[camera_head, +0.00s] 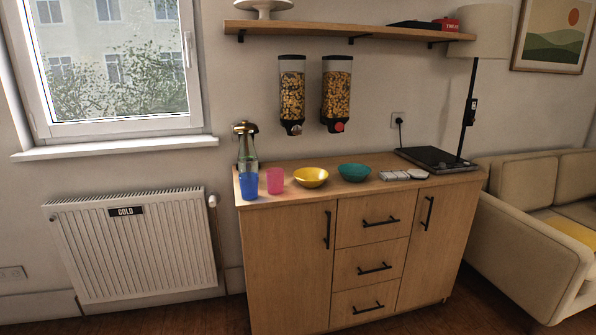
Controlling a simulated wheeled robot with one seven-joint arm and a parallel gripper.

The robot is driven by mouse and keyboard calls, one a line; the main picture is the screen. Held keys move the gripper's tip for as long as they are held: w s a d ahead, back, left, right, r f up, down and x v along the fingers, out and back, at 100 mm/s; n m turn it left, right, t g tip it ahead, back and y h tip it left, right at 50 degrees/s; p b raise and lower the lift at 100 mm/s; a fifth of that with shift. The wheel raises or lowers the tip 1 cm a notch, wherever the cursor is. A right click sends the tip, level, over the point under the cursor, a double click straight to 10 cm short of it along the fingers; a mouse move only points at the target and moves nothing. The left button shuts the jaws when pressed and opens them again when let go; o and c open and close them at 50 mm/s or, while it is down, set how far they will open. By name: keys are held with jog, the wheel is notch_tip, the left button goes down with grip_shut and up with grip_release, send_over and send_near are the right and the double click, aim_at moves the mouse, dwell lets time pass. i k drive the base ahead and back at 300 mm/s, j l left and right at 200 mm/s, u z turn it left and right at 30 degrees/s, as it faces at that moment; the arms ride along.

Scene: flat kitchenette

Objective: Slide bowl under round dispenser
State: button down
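Two wall-mounted cereal dispensers hang above the cabinet. The left dispenser (291,92) has a dark knob, and the right dispenser (337,90) has a red knob. Both hold small tan pieces; I cannot tell which holds the round ones. A yellow bowl (311,178) stands upright on the countertop, below and slightly right of the left dispenser. A teal bowl (354,173) stands to its right, below and slightly right of the right dispenser. Both bowls look empty. My gripper is not in view.
Blue (249,186) and pink (275,181) cups and a bottle (247,150) stand at the wooden cabinet's (405,199) left end. White items (403,174) and a lamp on a dark base (440,160) stand right. A shelf (350,31) hangs above; a sofa (530,230) adjoins.

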aim_at(308, 178)
jog(key=i+j, duration=0.15)
jog(key=i, duration=0.7)
jog(key=i+j+u, duration=0.1)
jog(key=i, duration=0.75)
jog(key=i+j, duration=0.25)
jog(key=j, duration=0.2)
jog(key=i+j+u, duration=0.1)
jog(key=i+j, duration=0.15)
jog(key=j, duration=0.25)
jog(key=i+j, duration=0.25)
jog(key=j, duration=0.2)
jog(key=i+j, duration=0.1)
jog(key=j, duration=0.3)
jog(key=k+u, duration=0.05)
